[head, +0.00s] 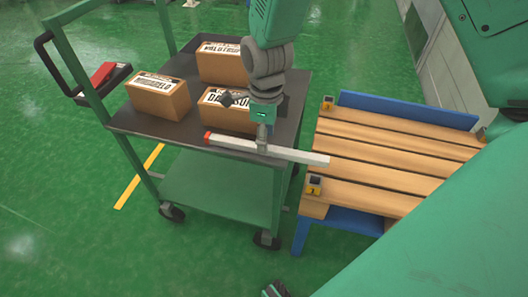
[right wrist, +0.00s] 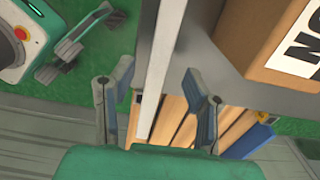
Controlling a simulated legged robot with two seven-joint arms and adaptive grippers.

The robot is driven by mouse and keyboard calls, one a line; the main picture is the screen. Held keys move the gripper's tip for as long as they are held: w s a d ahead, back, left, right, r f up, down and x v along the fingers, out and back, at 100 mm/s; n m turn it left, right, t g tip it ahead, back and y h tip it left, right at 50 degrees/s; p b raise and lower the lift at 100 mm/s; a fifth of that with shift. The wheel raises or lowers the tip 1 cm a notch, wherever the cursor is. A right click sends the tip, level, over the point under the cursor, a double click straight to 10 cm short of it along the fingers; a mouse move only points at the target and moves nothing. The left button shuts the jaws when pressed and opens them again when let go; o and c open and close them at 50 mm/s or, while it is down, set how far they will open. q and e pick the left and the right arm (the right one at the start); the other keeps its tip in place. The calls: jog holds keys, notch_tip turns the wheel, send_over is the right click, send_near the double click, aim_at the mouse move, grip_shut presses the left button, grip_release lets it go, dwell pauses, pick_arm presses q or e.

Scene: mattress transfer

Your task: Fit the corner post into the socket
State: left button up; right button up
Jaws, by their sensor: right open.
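The corner post (head: 297,155) is a long white bar with an orange-red left end. It lies along the cart's front edge, its right end reaching over the slatted bench's left edge. My right gripper (head: 262,143) is above the post's middle. In the right wrist view the open right gripper (right wrist: 158,95) has one finger on each side of the post (right wrist: 158,60), with gaps. Two small dark sockets with yellow labels sit at the bench's left corners, a near socket (head: 314,185) and a far socket (head: 328,103).
The dark-topped green cart (head: 133,124) carries several cardboard boxes (head: 159,95). A red item lies in a black tray (head: 103,80) on its left. The bench (head: 395,150) has wooden slats and a blue frame. Green floor (head: 60,210) is clear at left.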

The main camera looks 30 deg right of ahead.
notch_tip(320, 180, down, 4)
jog(key=shift+r+b, duration=0.2)
jog(key=shift+b, duration=0.4)
jog(key=shift+r, duration=0.1)
grip_shut()
